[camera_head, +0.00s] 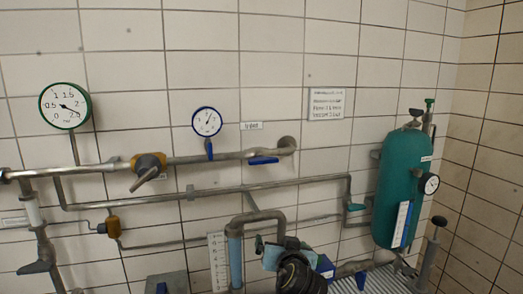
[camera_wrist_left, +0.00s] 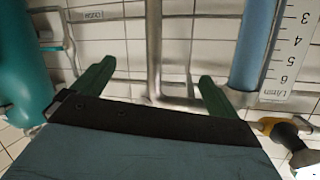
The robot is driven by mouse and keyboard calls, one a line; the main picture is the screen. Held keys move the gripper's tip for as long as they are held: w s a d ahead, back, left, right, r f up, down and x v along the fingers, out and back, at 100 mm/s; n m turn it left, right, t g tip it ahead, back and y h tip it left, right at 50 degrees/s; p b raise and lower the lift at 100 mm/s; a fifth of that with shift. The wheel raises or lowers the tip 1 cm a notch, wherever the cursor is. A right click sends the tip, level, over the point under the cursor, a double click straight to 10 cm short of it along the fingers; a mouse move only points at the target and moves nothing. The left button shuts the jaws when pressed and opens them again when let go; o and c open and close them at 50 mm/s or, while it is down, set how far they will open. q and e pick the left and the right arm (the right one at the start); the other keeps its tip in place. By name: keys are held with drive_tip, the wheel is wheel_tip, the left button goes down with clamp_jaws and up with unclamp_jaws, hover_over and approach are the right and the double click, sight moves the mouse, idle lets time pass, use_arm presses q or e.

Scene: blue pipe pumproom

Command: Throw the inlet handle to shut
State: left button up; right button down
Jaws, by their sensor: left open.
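Which lever is the inlet handle, I cannot tell; the labels are too small to read. A brass-yellow valve with a grey lever (camera_head: 147,179) sits on the upper pipe at the left, the lever slanting down-left. A blue lever (camera_head: 263,160) lies nearly along the same pipe further right, under a small white label (camera_head: 251,125). My left gripper (camera_head: 273,247) is low in the middle of the head view, below both levers and apart from them. In the left wrist view my gripper (camera_wrist_left: 155,88) has its green fingers wide apart with no handle between them. My right gripper is not in view.
A teal tank (camera_head: 402,185) stands at the right. A blue flow tube (camera_head: 235,262) and scale (camera_head: 217,262) are just left of my gripper. Two round gauges, green-rimmed (camera_head: 65,106) and blue-rimmed (camera_head: 207,121), hang above the pipes. A grey lower pipe (camera_head: 210,190) crosses the tiled wall.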

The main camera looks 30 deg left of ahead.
use_arm(q)
wheel_tip(320, 180, up, 13)
drive_tip(key=a+n+y, duration=0.2)
drive_tip(key=n+y, duration=0.1)
drive_tip(key=n, duration=0.1)
drive_tip(key=n+y, duration=0.1)
drive_tip(key=y, duration=0.1)
approach(265, 161)
drive_tip(key=p+x, duration=0.3)
drive_tip(key=x, duration=0.8)
drive_tip(key=shift+w+a, duration=0.1)
drive_tip(key=shift+a, duration=0.15)
drive_tip(key=shift+w+a+p, duration=0.3)
drive_tip(key=shift+w+a, duration=0.2)
drive_tip(key=shift+a, duration=0.05)
drive_tip(key=c, duration=1)
